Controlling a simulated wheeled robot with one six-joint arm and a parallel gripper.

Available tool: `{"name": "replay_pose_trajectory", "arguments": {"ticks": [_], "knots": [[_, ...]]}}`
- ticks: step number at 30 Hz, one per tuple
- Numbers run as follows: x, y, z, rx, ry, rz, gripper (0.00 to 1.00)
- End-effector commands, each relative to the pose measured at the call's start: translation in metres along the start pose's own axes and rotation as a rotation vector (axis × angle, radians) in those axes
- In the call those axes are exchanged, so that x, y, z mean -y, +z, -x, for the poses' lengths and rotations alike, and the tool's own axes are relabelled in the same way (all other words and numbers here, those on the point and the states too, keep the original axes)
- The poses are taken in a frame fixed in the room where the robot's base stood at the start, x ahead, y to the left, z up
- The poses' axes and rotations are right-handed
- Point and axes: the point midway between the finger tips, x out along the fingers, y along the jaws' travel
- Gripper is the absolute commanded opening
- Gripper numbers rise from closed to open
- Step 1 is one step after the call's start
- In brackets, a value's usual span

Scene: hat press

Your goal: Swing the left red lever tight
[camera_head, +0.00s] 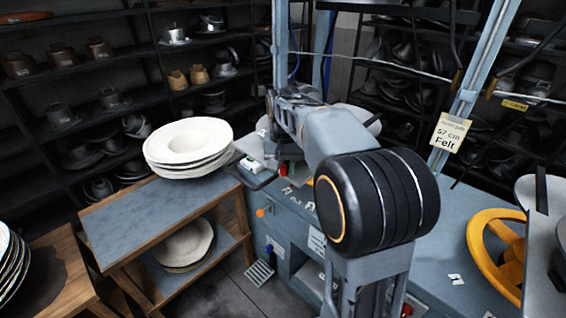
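My arm rises in the middle of the view and reaches away to the blue-grey press (465,255). Its wrist is at the press's far left part. My gripper's fingers cannot be made out behind my own arm links, so whether they are open or shut does not show. A small red part (283,168) shows just below my wrist, at the left end of the press. It may belong to the left red lever, but most of that area is hidden by my arm. I cannot tell whether my gripper touches it.
A yellow ring-shaped wheel (478,262) is at the right. A label reading "57 cm Felt" (450,132) hangs on the press frame. A wooden stand (125,215) bears a stack of pale hat-like discs (188,140) left of the press. Dark shelves with hat forms fill the back.

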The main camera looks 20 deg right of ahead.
Motion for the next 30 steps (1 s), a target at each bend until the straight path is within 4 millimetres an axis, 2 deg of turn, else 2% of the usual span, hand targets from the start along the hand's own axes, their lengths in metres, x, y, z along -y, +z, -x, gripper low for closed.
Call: {"name": "replay_pose_trajectory", "arguments": {"ticks": [5, 15, 21, 30], "knots": [[0.000, -0.001, 0.014, -0.003, -0.001, 0.000, 0.32], [0.000, 0.000, 0.082, -0.004, -0.001, 0.000, 0.32], [0.000, 0.000, 0.116, -0.003, -0.001, 0.000, 0.32], [0.000, 0.000, 0.137, -0.001, 0.000, 0.000, 0.32]]}}
